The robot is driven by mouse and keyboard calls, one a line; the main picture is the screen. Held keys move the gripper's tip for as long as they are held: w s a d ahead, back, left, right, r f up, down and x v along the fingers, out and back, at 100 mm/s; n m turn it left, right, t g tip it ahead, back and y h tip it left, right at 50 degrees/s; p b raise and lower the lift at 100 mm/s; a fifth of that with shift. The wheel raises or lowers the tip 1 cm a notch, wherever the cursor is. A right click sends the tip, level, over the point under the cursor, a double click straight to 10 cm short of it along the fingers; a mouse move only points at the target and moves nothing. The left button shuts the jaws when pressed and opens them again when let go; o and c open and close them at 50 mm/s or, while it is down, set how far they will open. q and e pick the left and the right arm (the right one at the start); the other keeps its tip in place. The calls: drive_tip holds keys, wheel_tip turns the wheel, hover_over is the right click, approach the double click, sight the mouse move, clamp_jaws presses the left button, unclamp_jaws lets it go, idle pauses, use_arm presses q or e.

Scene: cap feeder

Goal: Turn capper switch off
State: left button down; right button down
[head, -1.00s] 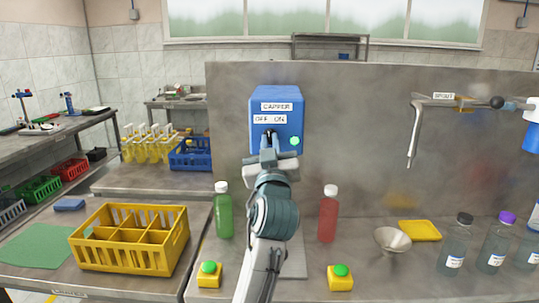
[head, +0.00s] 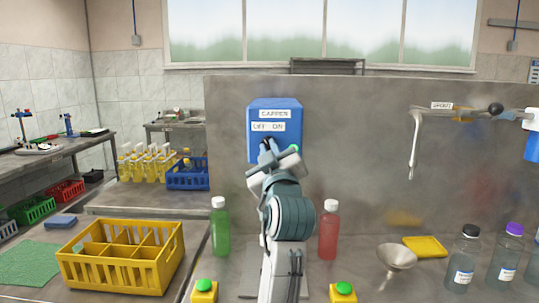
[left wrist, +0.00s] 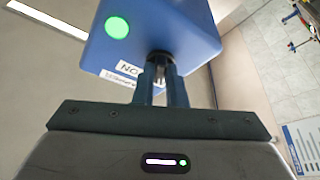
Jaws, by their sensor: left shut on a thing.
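The blue capper box (head: 291,134) is on the grey panel, with a CAPPER label (head: 275,114) and an OFF/ON label (head: 268,127) below it. My left gripper (head: 267,149) is at the box's front, below the OFF/ON label. In the left wrist view, its two fingers (left wrist: 161,85) are shut on the capper switch (left wrist: 160,58), which is mostly hidden between them. Which way the switch points cannot be told. A round green light glows on the box in the left wrist view (left wrist: 117,27); in the head view my gripper partly covers it. My right gripper is not in view.
A green bottle (head: 221,230) and a red bottle (head: 328,232) stand on either side of my left arm. Yellow boxes with green buttons (head: 204,286) (head: 343,288) are in front. A metal funnel (head: 396,258) and a yellow crate (head: 118,272) are farther out.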

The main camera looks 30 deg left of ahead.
use_arm(q)
drive_tip(key=shift+r, duration=0.2)
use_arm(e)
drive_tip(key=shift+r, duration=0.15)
use_arm(q)
drive_tip(key=c, duration=1.5)
unclamp_jaws()
drive_tip(key=shift+d, duration=0.1)
drive_tip(key=shift+f, duration=0.15)
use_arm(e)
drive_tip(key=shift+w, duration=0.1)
use_arm(q)
drive_tip(key=shift+w+a+f, duration=0.15)
drive_tip(key=shift+a, duration=0.05)
drive_tip(key=shift+f, duration=0.1)
